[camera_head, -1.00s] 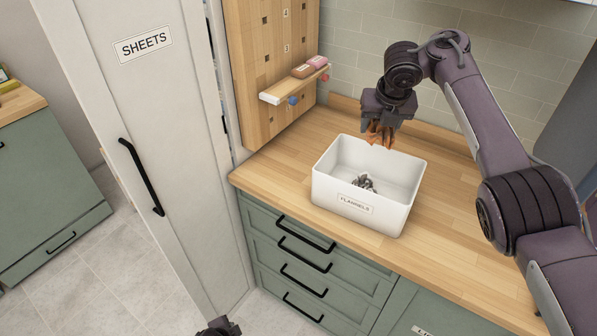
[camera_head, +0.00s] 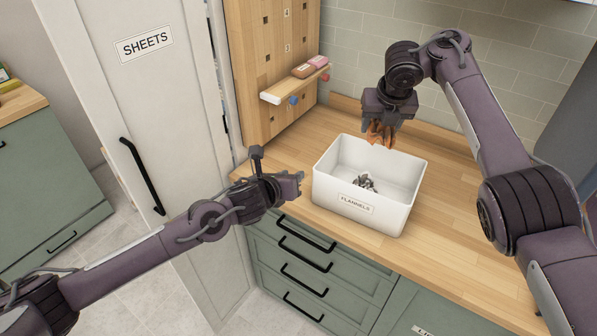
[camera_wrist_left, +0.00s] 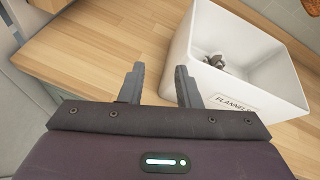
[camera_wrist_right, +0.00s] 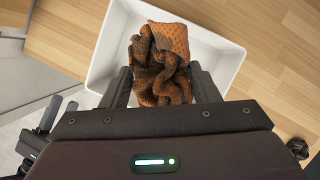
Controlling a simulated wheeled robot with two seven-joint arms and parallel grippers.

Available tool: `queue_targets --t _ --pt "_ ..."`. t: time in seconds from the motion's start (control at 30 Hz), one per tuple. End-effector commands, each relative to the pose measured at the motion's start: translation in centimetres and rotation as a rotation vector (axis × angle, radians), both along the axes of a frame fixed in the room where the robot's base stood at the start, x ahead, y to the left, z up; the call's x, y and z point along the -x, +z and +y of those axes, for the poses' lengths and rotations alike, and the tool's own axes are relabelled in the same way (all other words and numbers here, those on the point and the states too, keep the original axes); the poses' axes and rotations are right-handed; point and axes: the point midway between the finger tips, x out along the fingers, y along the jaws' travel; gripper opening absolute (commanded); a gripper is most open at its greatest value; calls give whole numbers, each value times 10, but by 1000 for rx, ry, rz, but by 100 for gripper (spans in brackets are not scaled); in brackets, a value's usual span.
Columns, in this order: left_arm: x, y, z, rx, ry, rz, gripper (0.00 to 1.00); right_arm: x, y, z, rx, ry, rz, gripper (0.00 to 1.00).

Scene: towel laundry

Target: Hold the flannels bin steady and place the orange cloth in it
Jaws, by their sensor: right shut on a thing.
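The white flannels bin (camera_head: 345,207) stands on the wooden counter with its label facing front; a grey crumpled cloth (camera_head: 366,183) lies inside it. My right gripper (camera_head: 383,122) is shut on the orange cloth (camera_head: 379,139) and holds it at the bin's back rim. The cloth looks orange and dark brown, bunched between the fingers in the right wrist view (camera_wrist_right: 160,62). My left gripper (camera_head: 299,184) is open and empty, just left of the bin's left wall. In the left wrist view its two fingers (camera_wrist_left: 158,82) are apart, with the bin (camera_wrist_left: 190,40) to their right.
A pegboard with a small shelf (camera_head: 293,85) holding pink and brown items stands behind, left of the bin. The tall cabinet door marked SHEETS (camera_head: 165,130) is at left. The counter (camera_head: 450,220) is clear right of the bin.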

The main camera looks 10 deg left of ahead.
Motion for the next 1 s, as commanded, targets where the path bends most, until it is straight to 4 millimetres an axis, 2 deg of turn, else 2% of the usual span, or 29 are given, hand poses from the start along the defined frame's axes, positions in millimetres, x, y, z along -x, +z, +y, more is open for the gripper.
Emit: queue_targets --t 0.03,0.13,0.23,0.33,0.8,1.0 --pt "5 13 -8 -67 -53 -38 30 0 0 0 0 0 0 33" --pt "13 27 -18 -167 -129 -90 30 0 0 0 0 0 0 33" --pt "16 32 -24 -216 -165 -114 30 0 0 0 0 0 0 33" --pt "11 32 -28 -229 -174 -121 30 0 0 0 0 0 0 33" --pt "-58 0 -57 -226 -173 -119 30 0 0 0 0 0 0 33" --pt "-77 -8 -64 -226 -172 -119 30 0 0 0 0 0 0 33"
